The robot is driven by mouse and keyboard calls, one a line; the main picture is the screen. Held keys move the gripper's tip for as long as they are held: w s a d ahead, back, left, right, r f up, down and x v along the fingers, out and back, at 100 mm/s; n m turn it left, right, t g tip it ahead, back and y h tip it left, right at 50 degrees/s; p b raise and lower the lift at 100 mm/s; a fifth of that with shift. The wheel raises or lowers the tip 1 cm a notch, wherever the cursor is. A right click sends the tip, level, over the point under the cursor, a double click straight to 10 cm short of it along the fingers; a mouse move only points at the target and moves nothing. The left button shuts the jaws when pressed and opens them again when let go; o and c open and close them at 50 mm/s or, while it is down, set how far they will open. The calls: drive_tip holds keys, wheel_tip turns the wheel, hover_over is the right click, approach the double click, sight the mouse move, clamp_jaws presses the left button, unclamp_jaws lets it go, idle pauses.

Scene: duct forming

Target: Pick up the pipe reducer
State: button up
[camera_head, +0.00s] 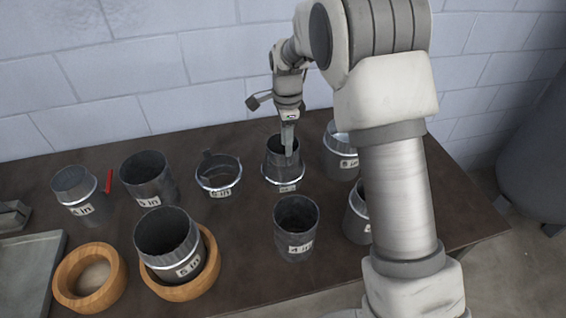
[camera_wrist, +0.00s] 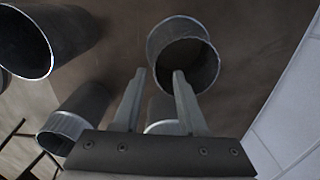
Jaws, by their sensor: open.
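Several grey metal duct pieces with labels stand on the dark table. The piece under my gripper, a tapered collar (camera_head: 283,172) narrower at the top, looks like the pipe reducer, though I cannot be sure from its label. My gripper (camera_head: 289,153) points down at its mouth; whether the fingers are inside or just above it is unclear. The right fingertip overlaps the near rim of a round open piece (camera_wrist: 170,30). Another piece is partly hidden behind the gripper.
A 4 in pipe (camera_head: 297,230) stands in front, and a banded piece (camera_head: 341,160) stands close on the right. A banded ring (camera_head: 219,178) is to the left. A 5 in pipe (camera_head: 168,240) sits in a wooden ring (camera_head: 210,278). The wall (camera_head: 150,60) is behind.

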sight(286, 159)
wheel_tip(286, 159, down, 5)
drive_tip(key=shift+a, duration=0.1)
clamp_jaws()
drive_tip(key=shift+s, duration=0.1)
idle(1.4)
